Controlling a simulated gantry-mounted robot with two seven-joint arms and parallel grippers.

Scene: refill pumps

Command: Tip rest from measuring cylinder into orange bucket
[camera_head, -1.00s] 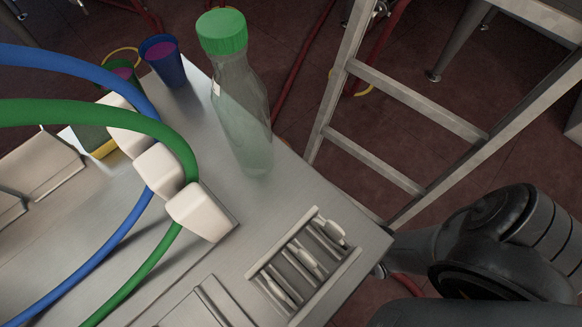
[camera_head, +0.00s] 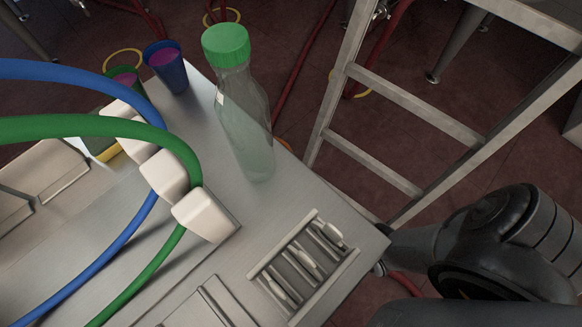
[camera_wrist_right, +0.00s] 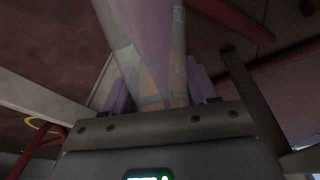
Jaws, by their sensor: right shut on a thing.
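The measuring cylinder (camera_wrist_right: 155,45) is clear, with printed marks, and fills the upper middle of the right wrist view. A purple tint shows through it. My right gripper (camera_wrist_right: 160,92) is shut on it, with a purple finger pad on each side. The cylinder's mouth and the liquid level cannot be made out. In the head view only dark links of my right arm show at the lower right. No whole orange bucket is in view; a small orange edge (camera_head: 284,143) shows behind the table, and I cannot tell what it belongs to. My left gripper is out of view.
A clear bottle with a green cap (camera_head: 226,45) stands near the table's (camera_head: 225,255) far edge. A blue cup (camera_head: 165,64) and a green cup (camera_head: 124,77) are at the back. Blue and green hoses (camera_head: 140,130) cross the left. A slotted rack (camera_head: 303,265) sits front right. A ladder (camera_head: 400,105) stands beyond.

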